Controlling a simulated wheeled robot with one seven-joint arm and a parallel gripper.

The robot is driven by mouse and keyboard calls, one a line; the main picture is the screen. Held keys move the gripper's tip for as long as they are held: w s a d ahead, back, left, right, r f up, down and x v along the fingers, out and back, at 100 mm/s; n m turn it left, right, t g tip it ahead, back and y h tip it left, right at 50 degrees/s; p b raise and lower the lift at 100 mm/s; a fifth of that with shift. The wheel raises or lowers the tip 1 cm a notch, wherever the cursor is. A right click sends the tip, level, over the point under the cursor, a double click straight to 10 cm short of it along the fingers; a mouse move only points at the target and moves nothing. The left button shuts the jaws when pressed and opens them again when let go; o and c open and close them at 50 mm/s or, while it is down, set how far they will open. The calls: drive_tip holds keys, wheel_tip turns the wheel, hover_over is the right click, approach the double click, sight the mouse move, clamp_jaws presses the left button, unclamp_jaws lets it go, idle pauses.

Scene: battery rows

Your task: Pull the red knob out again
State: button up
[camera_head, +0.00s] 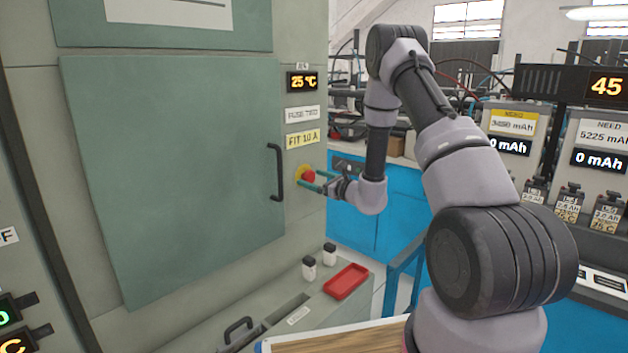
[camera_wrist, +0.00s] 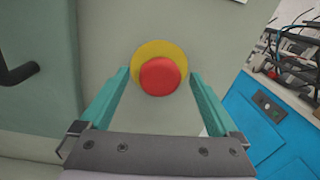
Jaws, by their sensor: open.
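The red knob (camera_head: 308,176) sits on a yellow round plate (camera_head: 300,172) on the grey cabinet front, right of the green door's handle. In the wrist view the red knob (camera_wrist: 161,76) is at upper centre, in front of the yellow plate (camera_wrist: 142,58). My gripper (camera_head: 317,181) reaches it from the right. In the wrist view its two teal fingers (camera_wrist: 162,84) stand apart, one to each side of the knob, with a gap visible on both sides. Whether the fingertips touch the panel I cannot tell.
The green door (camera_head: 180,180) has a black handle (camera_head: 276,172) left of the knob. Below are a red tray (camera_head: 346,281) and two small capped bottles (camera_head: 309,268). A blue cabinet (camera_head: 375,205) stands behind my arm.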

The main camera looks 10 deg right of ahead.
clamp_jaws()
drive_tip(key=shift+s+d, duration=0.45)
drive_tip(key=shift+s, duration=0.05)
drive_tip(key=shift+s+d, duration=0.15)
drive_tip(key=shift+s, duration=0.15)
unclamp_jaws()
drive_tip(key=shift+s+d, duration=0.1)
drive_tip(key=v, duration=1)
drive_tip(key=shift+s+d, duration=0.15)
drive_tip(key=shift+s, duration=0.1)
